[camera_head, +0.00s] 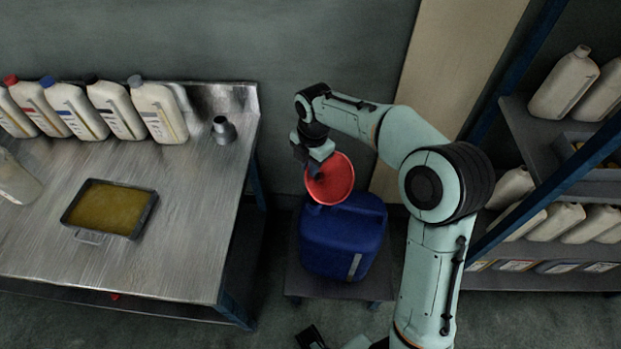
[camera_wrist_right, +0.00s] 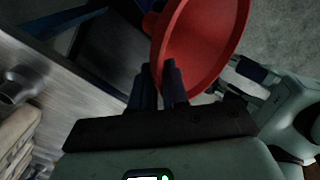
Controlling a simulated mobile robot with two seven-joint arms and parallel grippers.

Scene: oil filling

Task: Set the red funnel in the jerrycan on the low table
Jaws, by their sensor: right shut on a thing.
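The red funnel (camera_head: 334,180) is in my right gripper (camera_head: 314,172), which is shut on it near the rim. The funnel is at the upper left of the blue jerrycan (camera_head: 345,240) in the head view, its wide mouth facing up toward the camera. The jerrycan stands upright on the low table (camera_head: 300,283). The funnel's spout is hidden in the head view, so I cannot tell whether it touches the jerrycan's neck. In the right wrist view the funnel (camera_wrist_right: 205,45) leans across the fingers (camera_wrist_right: 160,88). A dark part at the bottom of the head view may be my left gripper (camera_head: 310,338).
A metal workbench (camera_head: 180,235) on the left holds several bottles, a grey funnel-like can (camera_head: 223,130) and a tray of yellow oil (camera_head: 110,208). A shelf rack (camera_head: 545,250) with bottles stands on the right. A pale board (camera_head: 440,70) leans behind my right arm.

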